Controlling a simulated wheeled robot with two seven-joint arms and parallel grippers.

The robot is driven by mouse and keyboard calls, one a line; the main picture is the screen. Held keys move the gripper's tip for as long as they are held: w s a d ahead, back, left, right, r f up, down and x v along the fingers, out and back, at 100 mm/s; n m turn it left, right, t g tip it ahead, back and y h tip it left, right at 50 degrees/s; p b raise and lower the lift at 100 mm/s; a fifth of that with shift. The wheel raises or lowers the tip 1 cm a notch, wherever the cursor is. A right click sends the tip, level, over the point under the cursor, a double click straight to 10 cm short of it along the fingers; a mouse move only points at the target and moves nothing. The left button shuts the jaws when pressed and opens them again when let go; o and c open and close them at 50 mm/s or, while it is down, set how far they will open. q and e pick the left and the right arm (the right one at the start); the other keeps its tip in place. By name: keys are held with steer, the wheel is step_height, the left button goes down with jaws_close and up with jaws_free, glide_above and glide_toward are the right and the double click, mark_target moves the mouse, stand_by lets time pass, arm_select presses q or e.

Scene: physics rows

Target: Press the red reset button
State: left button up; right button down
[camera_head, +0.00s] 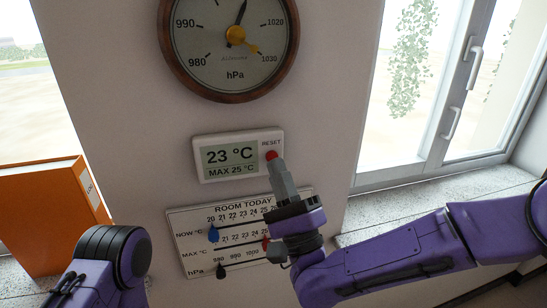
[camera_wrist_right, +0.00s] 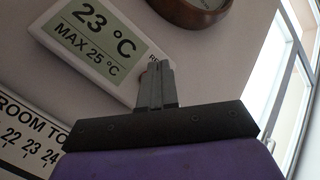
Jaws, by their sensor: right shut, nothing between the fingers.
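The red reset button (camera_head: 271,155) is on the right side of a white wall thermometer (camera_head: 239,179), under the word RESET. The display reads 23 °C and MAX 25 °C. My right gripper (camera_head: 275,163) is shut and empty, its fingertips right at the lower edge of the button. Whether they touch it I cannot tell.
A round barometer (camera_head: 230,65) hangs above the thermometer. A ROOM TODAY board (camera_head: 190,222) with coloured sliders hangs just below, partly behind my right gripper. An orange binder (camera_head: 45,215) stands at the left. A window with handles (camera_head: 452,122) and a stone sill (camera_head: 390,212) are at the right.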

steer(key=shift+w+a, duration=0.1)
steer(key=shift+w, duration=0.05)
stand_by(0.5)
steer(key=shift+w, duration=0.25)
steer(key=shift+w+a, duration=0.15)
steer(key=shift+w, duration=0.15)
stand_by(0.6)
steer(key=shift+b, duration=0.3)
steer(key=shift+s+d+b, duration=0.25)
steer(key=shift+s+b, duration=0.2)
steer(key=shift+s, duration=0.3)
